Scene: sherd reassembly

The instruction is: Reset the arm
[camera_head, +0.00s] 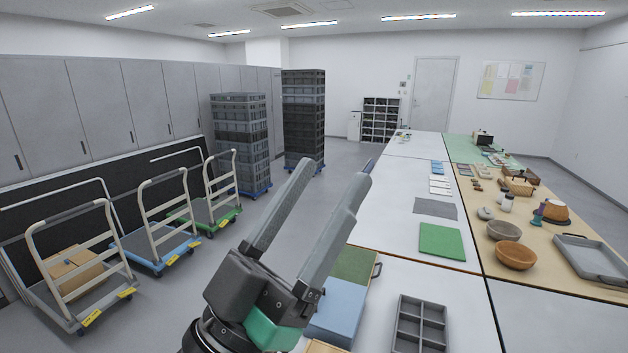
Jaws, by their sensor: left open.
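My left gripper (334,173) is raised in the lower middle of the head view, its two long grey fingers pointing up and to the right. The fingers are apart with nothing between them, so it is open and empty. It stands in front of the left edge of the white table (400,187) and hides part of that edge and the floor behind. My right gripper does not show in this view.
A grey compartment tray (420,325), a blue box (335,312) and a green mat (442,241) lie on the tables. Bowls (515,255) and a grey tray (592,257) are at right. Trolleys (155,240) and stacked crates (240,145) stand left. Floor between is clear.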

